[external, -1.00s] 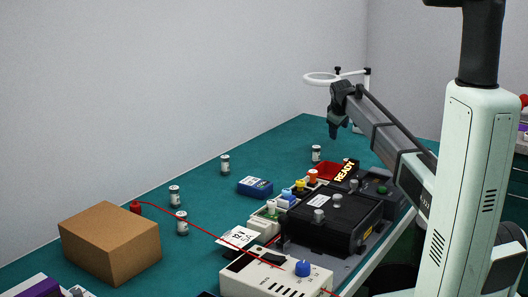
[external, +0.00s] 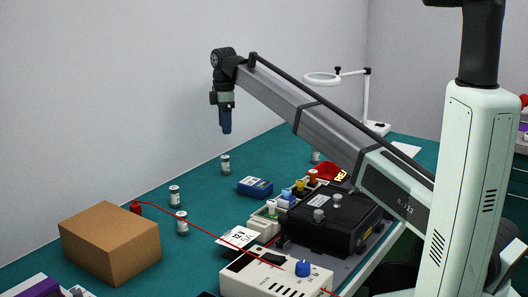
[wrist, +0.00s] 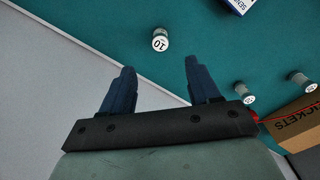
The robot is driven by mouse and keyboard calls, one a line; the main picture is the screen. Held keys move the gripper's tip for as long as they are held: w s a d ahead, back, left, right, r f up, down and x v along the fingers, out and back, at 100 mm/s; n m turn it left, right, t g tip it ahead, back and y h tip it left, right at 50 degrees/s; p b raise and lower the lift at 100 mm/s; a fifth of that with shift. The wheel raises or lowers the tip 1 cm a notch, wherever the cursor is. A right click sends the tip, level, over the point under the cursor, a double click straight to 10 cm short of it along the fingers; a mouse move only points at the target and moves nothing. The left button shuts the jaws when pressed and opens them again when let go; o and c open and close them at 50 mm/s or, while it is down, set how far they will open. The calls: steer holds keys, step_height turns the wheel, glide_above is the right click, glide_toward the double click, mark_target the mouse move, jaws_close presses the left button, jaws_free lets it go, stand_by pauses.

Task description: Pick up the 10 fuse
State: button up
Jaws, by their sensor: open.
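The fuse marked 10 (wrist: 160,40) is a small white and grey cylinder on the green bench. In the wrist view it lies ahead of my gripper (wrist: 158,80), centred between the two blue fingers and apart from them. My gripper is open and empty. In the external view my gripper (external: 226,130) hangs pointing down above the far part of the bench, over a small upright fuse (external: 225,165); its label is too small to read there, but it appears to be the same one.
Other fuses (external: 175,196) (external: 182,222) stand near a cardboard box (external: 110,243). A blue box (external: 255,187) lies to the right. A red cable (external: 195,227) runs to a white instrument (external: 275,277). A black unit (external: 330,220) and a ring lamp (external: 322,78) stand farther right.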

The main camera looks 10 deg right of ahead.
mark_target(225, 157)
step_height(225, 157, down, 8)
steer(key=shift+f, duration=0.2)
steer(key=shift+a+f, duration=0.2)
steer(key=shift+f, duration=2.45)
jaws_close()
